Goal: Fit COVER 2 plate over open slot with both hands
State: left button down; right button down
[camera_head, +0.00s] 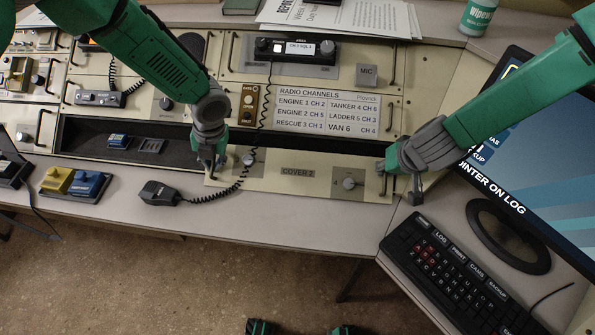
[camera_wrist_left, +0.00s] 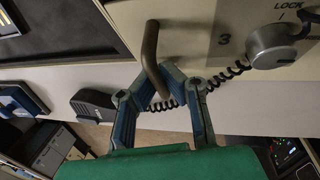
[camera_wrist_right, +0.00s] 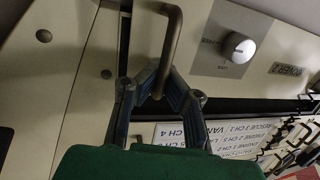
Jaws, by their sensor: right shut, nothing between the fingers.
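The COVER 2 plate (camera_head: 325,184) is a long beige panel with two knobs and a handle near each end. It lies along the near side of the dark open slot (camera_head: 310,146), a strip of which shows behind it. My left gripper (camera_head: 213,166) is at the left handle; in the left wrist view its fingers close around this handle (camera_wrist_left: 150,48). My right gripper (camera_head: 388,171) is at the right end. In the right wrist view its fingertips are together at the right handle (camera_wrist_right: 172,35), with no clear grip. Whether the plate touches the console is unclear.
A coiled cord crosses the plate's left end to a black microphone (camera_head: 159,193) on the desk ledge. Yellow and blue blocks (camera_head: 72,182) sit further left. A keyboard (camera_head: 445,270) and a monitor (camera_head: 545,150) stand at the right. The slot's left part (camera_head: 85,138) holds small modules.

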pick_arm(q)
jog(key=shift+r, duration=0.1)
pick_arm(e)
jog(key=shift+r, duration=0.1)
